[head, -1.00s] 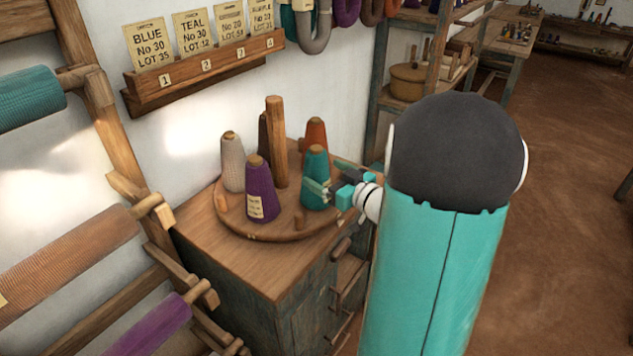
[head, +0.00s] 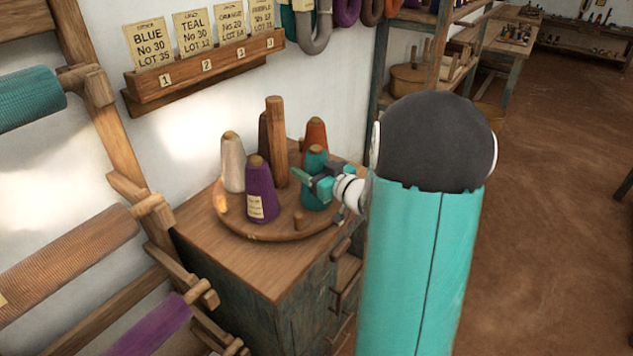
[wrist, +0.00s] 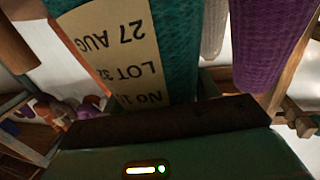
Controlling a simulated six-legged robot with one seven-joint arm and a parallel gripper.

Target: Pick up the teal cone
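The teal cone (head: 316,159) stands upright on the right part of a round wooden stand (head: 262,234), with its lower part partly covered by my gripper. My gripper (head: 312,183) is at the cone's side, with one finger crossing in front of it. The other finger is hidden, so I cannot tell whether the fingers touch the cone. In the wrist view the teal cone (wrist: 176,45) is very close, with its cream label (wrist: 112,48) facing the camera upside down. The dark front edge of my gripper's body lies below it.
A purple cone (head: 261,190) stands left of it, a white cone (head: 232,165) farther left and an orange cone (head: 315,133) behind. A wooden post (head: 277,145) rises from the stand. A short peg (head: 299,220) is free. Yarn rollers (head: 70,255) fill the left side.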

